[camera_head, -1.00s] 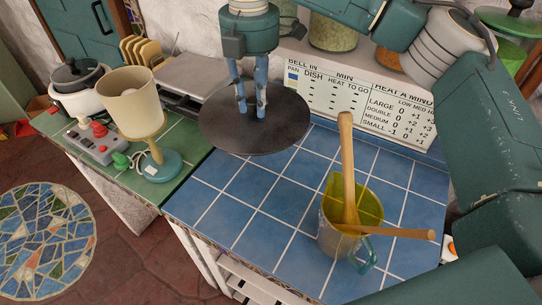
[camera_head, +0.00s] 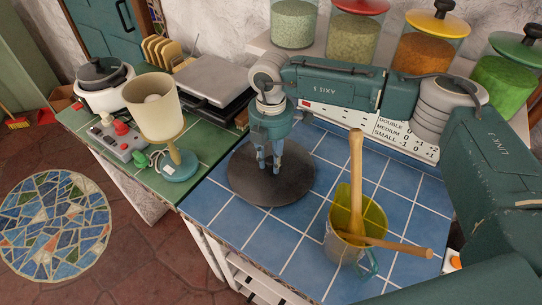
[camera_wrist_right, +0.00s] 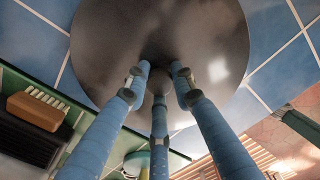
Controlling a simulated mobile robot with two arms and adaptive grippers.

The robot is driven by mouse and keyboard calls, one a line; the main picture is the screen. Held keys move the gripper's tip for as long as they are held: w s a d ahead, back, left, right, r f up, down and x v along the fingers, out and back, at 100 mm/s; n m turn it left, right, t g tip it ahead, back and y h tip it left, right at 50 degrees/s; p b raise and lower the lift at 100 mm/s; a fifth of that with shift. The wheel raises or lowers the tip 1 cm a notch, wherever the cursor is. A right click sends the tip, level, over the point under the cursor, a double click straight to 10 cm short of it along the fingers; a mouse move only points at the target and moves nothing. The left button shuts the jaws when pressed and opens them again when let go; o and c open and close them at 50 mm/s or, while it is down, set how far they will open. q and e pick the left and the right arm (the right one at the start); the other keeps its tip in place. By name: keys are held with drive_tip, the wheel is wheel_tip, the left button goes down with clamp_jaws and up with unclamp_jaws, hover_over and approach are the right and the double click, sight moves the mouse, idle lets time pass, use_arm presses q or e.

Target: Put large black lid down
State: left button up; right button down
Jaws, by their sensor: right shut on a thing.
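The large black lid (camera_head: 288,190) is a flat dark disc at the back left of the blue tiled counter (camera_head: 232,232). It lies level, at or very close to the tiles; I cannot tell if it touches them. My right gripper (camera_head: 269,166) points down from above, its blue fingers shut on the lid's middle. In the right wrist view the lid (camera_wrist_right: 160,20) spans the top of the picture, and the gripper's three fingers (camera_wrist_right: 158,82) close around its small knob. My left gripper is not in view.
A yellow-green measuring jug (camera_head: 342,247) with wooden utensils (camera_head: 356,185) stands right of the lid. To the left, the green counter (camera_head: 197,150) holds a lamp (camera_head: 154,110) and a control box (camera_head: 117,145). Glass jars (camera_head: 350,35) line the back shelf.

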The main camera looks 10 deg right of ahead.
sight(271, 159)
drive_tip(key=shift+f, duration=0.2)
drive_tip(key=c, duration=1.5)
unclamp_jaws()
drive_tip(key=shift+o, duration=0.2)
drive_tip(key=shift+r, duration=0.2)
wheel_tip(271, 159, up, 12)
drive_tip(key=b, duration=0.4)
